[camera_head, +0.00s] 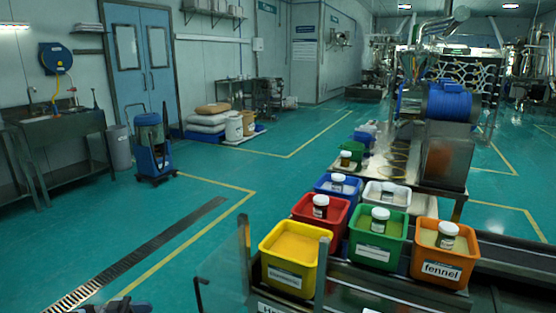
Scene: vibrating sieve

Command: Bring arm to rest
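No gripper fingers of mine show clearly. A small dark shape cut off by the bottom edge at the left may be part of my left arm, but I cannot tell. Nothing of my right gripper shows. In front of me to the right are a yellow bin (295,244), a red bin (326,213), a green bin (377,240) and an orange bin (442,254) labelled fennel. White-lidded jars stand in the red, green and orange bins; I see no jar in the yellow one.
Behind them are a blue bin (338,187), a white bin (387,193) and a machine with a blue motor (448,103). A dark conveyor (513,265) runs at the right. A blue cart (152,150) and a sink (62,118) stand far left. The green floor at left is open.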

